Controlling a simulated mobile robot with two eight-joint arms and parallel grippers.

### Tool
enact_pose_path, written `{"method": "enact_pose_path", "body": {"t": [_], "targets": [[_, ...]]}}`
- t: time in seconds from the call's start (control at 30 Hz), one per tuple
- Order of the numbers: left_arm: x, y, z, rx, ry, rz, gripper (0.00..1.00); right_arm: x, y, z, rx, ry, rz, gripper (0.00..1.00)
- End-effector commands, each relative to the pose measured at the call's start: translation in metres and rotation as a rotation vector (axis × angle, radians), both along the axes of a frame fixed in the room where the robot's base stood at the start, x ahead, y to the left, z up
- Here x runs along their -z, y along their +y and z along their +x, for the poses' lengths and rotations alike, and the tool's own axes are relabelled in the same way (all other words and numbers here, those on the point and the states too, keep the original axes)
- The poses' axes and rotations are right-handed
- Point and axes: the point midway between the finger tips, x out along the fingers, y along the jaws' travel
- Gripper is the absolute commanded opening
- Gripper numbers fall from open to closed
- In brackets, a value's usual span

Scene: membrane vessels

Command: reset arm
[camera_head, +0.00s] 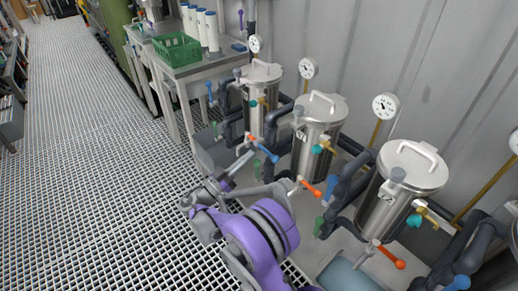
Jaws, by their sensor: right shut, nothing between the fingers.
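My right arm comes in at the bottom middle, purple and grey. Its right gripper (243,162) reaches up and away in front of the vessels, small in the picture. It is shut and empty, close in the picture to the valves at the left vessel's foot; I cannot tell whether it touches them. Three upright steel membrane vessels with handled lids stand along the wall: the left one (261,90), the middle one (318,125) and the right one (398,192). My left gripper is not in view.
Dark pipes (349,185) with orange, blue and green valve handles run around the vessels. Round gauges (386,105) stand behind them. A steel table (205,67) at the back holds a green crate (178,50) and white cylinders. The grated floor (90,170) at left is clear.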

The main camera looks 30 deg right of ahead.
Motion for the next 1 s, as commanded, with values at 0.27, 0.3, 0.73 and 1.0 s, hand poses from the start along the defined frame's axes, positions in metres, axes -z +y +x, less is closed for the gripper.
{"method": "enact_pose_path", "body": {"t": [0.27,0.3,0.73,1.0], "targets": [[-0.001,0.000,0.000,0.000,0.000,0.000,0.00,0.010,0.030,-0.002,-0.001,0.000,0.000,0.00],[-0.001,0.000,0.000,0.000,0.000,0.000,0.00,0.011,0.031,-0.002,0.000,0.000,0.000,0.00],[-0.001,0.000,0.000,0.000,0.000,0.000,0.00,0.003,0.000,-0.028,0.027,0.273,0.232,0.00],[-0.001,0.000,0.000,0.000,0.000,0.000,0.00,0.020,-0.011,-0.101,-0.094,0.724,0.637,0.00]]}}
